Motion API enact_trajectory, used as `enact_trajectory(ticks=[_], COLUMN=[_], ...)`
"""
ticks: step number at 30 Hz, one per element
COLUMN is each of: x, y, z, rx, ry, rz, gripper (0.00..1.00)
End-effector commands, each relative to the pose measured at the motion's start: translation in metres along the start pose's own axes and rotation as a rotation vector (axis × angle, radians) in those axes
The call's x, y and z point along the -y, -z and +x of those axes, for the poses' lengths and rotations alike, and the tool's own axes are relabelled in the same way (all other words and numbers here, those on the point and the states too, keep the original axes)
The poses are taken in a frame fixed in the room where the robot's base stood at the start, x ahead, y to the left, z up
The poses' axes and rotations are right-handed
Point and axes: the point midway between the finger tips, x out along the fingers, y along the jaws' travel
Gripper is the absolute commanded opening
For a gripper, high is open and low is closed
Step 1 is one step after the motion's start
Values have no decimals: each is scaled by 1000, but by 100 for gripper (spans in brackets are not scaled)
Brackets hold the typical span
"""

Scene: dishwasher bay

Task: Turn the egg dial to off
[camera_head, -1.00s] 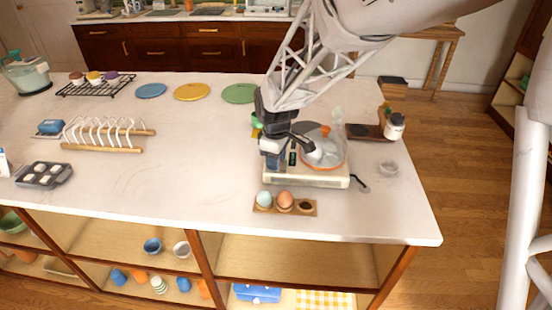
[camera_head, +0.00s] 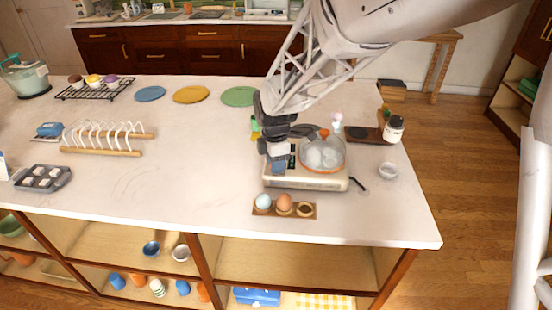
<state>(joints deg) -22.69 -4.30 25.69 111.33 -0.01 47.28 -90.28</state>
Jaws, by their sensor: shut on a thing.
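The egg cooker (camera_head: 330,183) is a cream base near the counter's right front, with a clear dome lid (camera_head: 325,152) that has an orange rim and knob. Pale eggs show under the dome. My gripper (camera_head: 279,161) is over the left part of the cooker's top, beside the dome, pointing down. It is shut on the egg dial, which my fingers hide. The dial's setting cannot be read.
A wooden egg holder (camera_head: 273,210) with two eggs stands in front of the cooker. A toast rack (camera_head: 100,149) is at left. The counter between is clear.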

Motion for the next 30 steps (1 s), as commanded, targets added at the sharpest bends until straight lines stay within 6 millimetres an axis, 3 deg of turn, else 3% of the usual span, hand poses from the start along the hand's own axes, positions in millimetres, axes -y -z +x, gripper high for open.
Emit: enact_trajectory(ticks=[12, 13, 17, 30], x=[0, 0, 0, -1], y=[0, 0, 0, 0], z=[-1, -1, 0, 0], rx=[0, 0, 0, 0], ry=[-1, -1, -1, -1], rz=[-8, -8, -8, -4], gripper=[11, 39, 59, 60])
